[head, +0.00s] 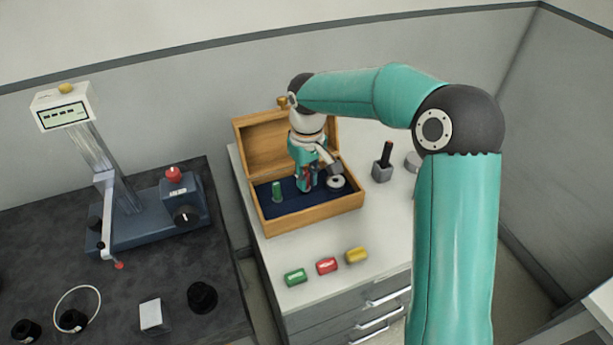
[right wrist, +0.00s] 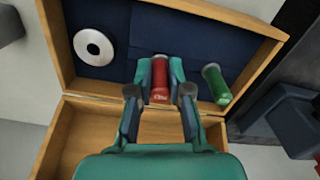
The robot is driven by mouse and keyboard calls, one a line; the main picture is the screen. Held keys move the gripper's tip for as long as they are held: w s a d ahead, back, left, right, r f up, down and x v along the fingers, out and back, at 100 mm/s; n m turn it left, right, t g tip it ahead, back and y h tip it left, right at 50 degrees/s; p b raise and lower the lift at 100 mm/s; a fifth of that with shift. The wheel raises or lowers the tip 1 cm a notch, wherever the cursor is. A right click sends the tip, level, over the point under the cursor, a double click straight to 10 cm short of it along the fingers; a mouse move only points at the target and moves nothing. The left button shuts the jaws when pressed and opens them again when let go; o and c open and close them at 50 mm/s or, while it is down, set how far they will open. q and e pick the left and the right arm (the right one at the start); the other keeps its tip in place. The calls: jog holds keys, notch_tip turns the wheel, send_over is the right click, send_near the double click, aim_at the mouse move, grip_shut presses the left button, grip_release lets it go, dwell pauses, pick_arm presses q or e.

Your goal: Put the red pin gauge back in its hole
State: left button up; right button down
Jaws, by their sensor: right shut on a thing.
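The red pin gauge (right wrist: 160,80) stands in the blue lining of the wooden box, between the fingers of my right gripper (right wrist: 160,76). The fingers are shut on it. In the head view my right gripper (head: 307,180) reaches down into the box, and the red gauge is mostly hidden by it. The wooden box (head: 320,216) is open, its lid tilted back. I cannot tell how deep the gauge sits in its hole. The green pin gauge (head: 277,192) stands to the left in the head view. It also shows in the right wrist view (right wrist: 216,84).
A pale ring (head: 336,182) lies in the box at the right. A grey block with a dark pin (head: 382,168) stands right of the box. Green (head: 295,277), red (head: 327,266) and yellow (head: 356,255) tags lie in front. A measuring stand (head: 150,219) stands on the dark bench.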

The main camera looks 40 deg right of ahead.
jog(key=shift+f+b, duration=0.35)
jog(key=shift+f, duration=0.25)
jog(key=c, duration=1)
grip_release()
jog(key=shift+r, duration=0.1)
notch_tip(320, 180, up, 12)
jog(key=shift+f, duration=0.1)
